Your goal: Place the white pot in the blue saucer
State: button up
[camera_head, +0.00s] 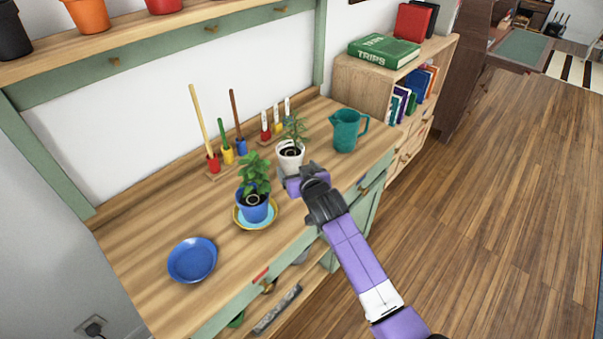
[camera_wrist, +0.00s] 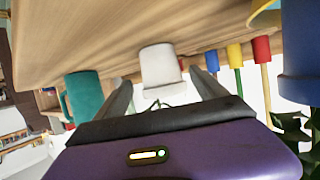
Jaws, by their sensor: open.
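The white pot (camera_head: 290,161) holds a small green plant and stands upright on the wooden worktop. The blue saucer (camera_head: 192,260) is an empty round dish at the front left of the worktop. My gripper (camera_head: 290,181) is just in front of the white pot, at the worktop's front side. The wrist view appears upside down; there the white pot (camera_wrist: 160,66) lies ahead, between the two spread fingers of my gripper (camera_wrist: 162,77). The fingers are open and hold nothing. The blue saucer is not seen in the wrist view.
A blue pot (camera_head: 254,207) with a leafy plant sits on a yellow-rimmed saucer (camera_head: 272,213), left of my gripper. A teal pitcher (camera_head: 347,131) stands to the right. Tools in coloured holders (camera_head: 228,152) stand behind. The worktop around the blue saucer is clear.

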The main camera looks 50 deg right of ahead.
aim_at(288, 150)
jog(key=v, duration=0.3)
jog(key=shift+s+a+r, duration=0.15)
jog(key=shift+s, duration=0.15)
jog(key=shift+o, duration=0.9)
jog(key=shift+s+a+r, duration=0.1)
jog(key=shift+s+r, duration=0.05)
jog(key=shift+s, duration=0.05)
jog(key=shift+o, duration=1.2)
notch_tip(288, 150, up, 5)
jog(key=w+d+p, duration=0.1)
jog(key=w+p, duration=0.1)
jog(key=p, duration=0.2)
jog(key=shift+w+d+y, duration=0.2)
jog(key=shift+w+y, duration=0.1)
jog(key=shift+n+g+y, duration=0.3)
jog(key=shift+n+y, duration=0.4)
jog(key=shift+s+d+f+p+x, duration=0.15)
jog(key=shift+p+x, duration=0.15)
jog(key=shift+x, duration=1.4)
jog(key=shift+s+d+f+p+x, duration=0.15)
jog(key=shift+p+x, duration=0.2)
jog(key=shift+x, duration=1.35)
jog(key=shift+s+d+f+p+x, duration=0.15)
jog(key=shift+p+x, duration=0.15)
jog(key=shift+x, duration=1.35)
